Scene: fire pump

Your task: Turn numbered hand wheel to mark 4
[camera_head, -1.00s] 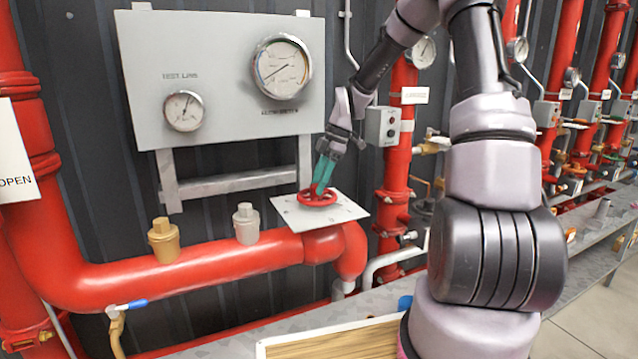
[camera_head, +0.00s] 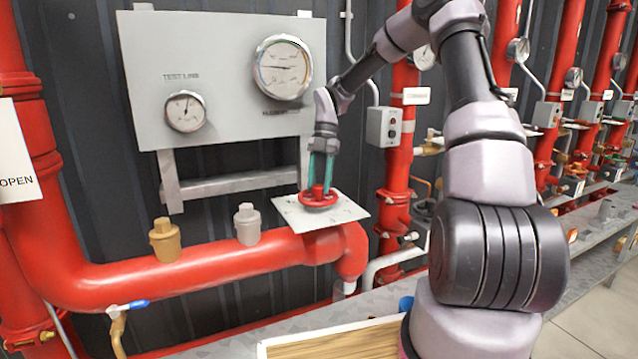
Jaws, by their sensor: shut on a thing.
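The red hand wheel (camera_head: 319,202) lies flat on a light square plate (camera_head: 350,213) above the red pipe. The plate's number marks are too small to read. My gripper (camera_head: 320,188) points down at the wheel from above. Its two teal fingers stand on either side of the wheel's raised red middle and are shut on the wheel. The large round gauge (camera_head: 283,66) on the grey panel has its needle lying nearly level. The smaller gauge (camera_head: 185,111) hangs lower left on the panel.
The grey panel (camera_head: 220,70) stands behind the wheel. A brass fitting (camera_head: 164,238) and a grey fitting (camera_head: 247,223) rise from the red pipe (camera_head: 180,272) at left. A grey switch box (camera_head: 383,127) and red risers are close on the right.

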